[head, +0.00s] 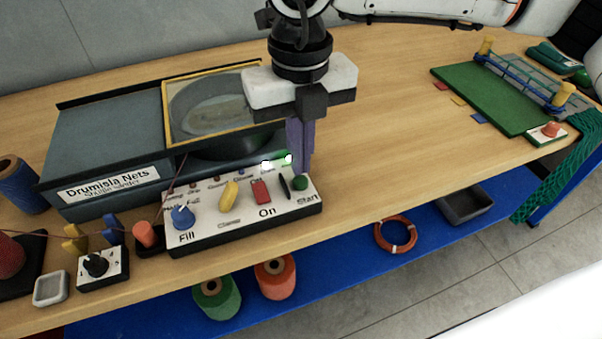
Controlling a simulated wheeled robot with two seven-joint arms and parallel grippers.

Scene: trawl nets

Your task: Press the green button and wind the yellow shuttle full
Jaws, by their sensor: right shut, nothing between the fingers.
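The green button (300,183) marked Start is at the right end of the white control panel (245,232) on the shuttle winder (100,145). My right gripper (302,170) points down at it, fingers shut and empty, tips at the button's far edge. I cannot tell whether they touch it. Something faint and pale shows through the winder's yellow-framed clear lid (165,120), too dim to identify. My left gripper is not in view.
The panel also carries a blue Fill knob (183,217), a yellow lever (229,195) and a red On switch (261,191). A black-knobbed box (100,268) and spools stand left. A green mat (490,98) lies right. The table between is clear.

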